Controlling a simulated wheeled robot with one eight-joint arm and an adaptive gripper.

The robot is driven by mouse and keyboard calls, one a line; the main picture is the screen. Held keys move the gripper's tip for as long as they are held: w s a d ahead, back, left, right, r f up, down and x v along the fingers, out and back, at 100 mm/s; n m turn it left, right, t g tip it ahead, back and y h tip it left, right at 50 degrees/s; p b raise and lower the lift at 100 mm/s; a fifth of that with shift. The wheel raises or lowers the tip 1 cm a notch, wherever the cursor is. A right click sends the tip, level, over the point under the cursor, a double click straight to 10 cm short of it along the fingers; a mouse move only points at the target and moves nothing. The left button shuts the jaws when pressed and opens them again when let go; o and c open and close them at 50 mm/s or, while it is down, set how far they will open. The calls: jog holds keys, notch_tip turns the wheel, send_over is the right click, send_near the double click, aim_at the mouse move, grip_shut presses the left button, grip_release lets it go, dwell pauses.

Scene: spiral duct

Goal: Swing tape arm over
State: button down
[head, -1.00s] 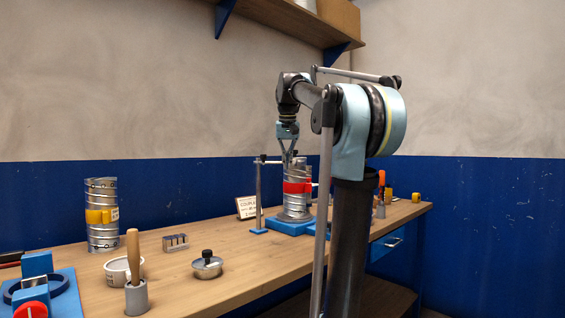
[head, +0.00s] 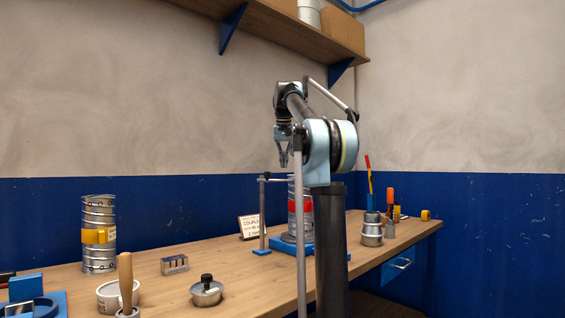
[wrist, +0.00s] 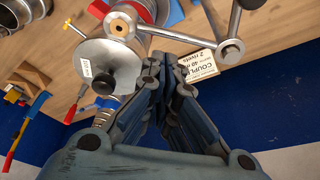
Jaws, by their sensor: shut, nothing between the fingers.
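The tape arm is a thin metal arm (head: 276,180) on an upright post (head: 263,215) on a blue foot. In the head view it reaches right to the top of a spiral duct (head: 306,224) with a red band. In the wrist view the jointed tape arm (wrist: 180,38) runs from a dark knob to an orange-centred hub beside the red-banded duct. My gripper (head: 284,162) is shut and empty, pointing down near the duct's upper left. In the wrist view its fingers (wrist: 167,85) appear just beside the arm. Contact cannot be told.
A sign (head: 250,226) stands left of the post. A metal coupling (head: 372,230) and upright tools (head: 390,205) are to the right. A shelf (head: 270,25) hangs above.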

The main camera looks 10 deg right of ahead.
jog(key=x, duration=0.6)
jog(key=shift+f, duration=0.3)
jog(key=shift+d, duration=0.1)
jog(key=shift+s+d, duration=0.15)
jog(key=shift+d, duration=0.05)
